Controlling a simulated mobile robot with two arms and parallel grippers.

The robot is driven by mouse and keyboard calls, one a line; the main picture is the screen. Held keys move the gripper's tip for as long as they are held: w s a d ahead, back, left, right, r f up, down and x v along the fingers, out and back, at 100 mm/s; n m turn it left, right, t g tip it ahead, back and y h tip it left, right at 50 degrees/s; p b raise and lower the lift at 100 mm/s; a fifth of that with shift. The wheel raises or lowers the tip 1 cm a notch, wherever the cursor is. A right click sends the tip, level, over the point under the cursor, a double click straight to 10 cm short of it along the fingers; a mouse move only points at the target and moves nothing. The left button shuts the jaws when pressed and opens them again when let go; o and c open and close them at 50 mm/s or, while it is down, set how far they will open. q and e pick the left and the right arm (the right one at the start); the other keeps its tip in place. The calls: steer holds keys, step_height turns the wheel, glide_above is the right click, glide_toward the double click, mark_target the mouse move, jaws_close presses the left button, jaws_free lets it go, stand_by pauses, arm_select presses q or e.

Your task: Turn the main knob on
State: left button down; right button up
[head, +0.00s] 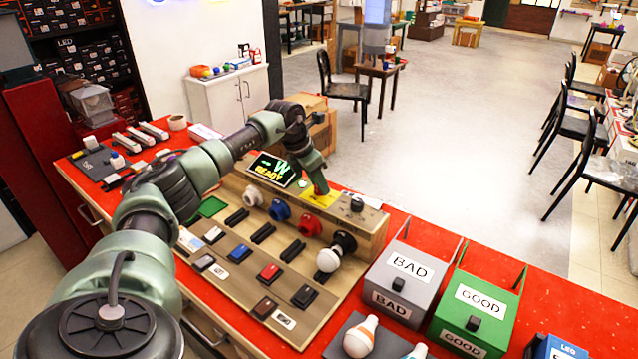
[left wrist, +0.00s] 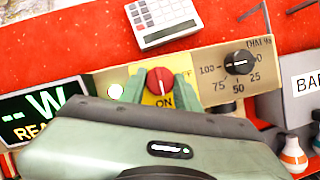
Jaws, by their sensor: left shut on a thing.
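The main knob is a red knob on a yellow plate marked ON, on the wooden test panel (head: 372,232). In the left wrist view the red knob (left wrist: 159,79) sits between the two green fingers of my left gripper (left wrist: 158,88), which is shut on it. In the head view the left gripper (head: 319,186) reaches down to the yellow plate (head: 312,198) and mostly hides the knob. Part of the plate's lettering is covered, and I cannot tell the knob's exact angle. My right gripper is in neither view.
Beside the knob are a display (head: 274,169) reading W READY and a black dial (left wrist: 238,62). Coloured sockets, switches and a white bulb (head: 328,260) occupy the panel. Grey BAD (head: 398,281) and green GOOD (head: 478,307) boxes stand right. A calculator (left wrist: 163,20) lies behind the panel.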

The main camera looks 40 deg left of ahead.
arm_select(q)
steer(key=shift+r, duration=0.1)
stand_by(0.4)
steer(key=c, duration=1)
jaws_free()
steer(key=b+v, duration=0.1)
steer(key=v, duration=0.6)
steer(key=shift+s+a+r, duration=0.1)
steer(key=shift+r, duration=0.2)
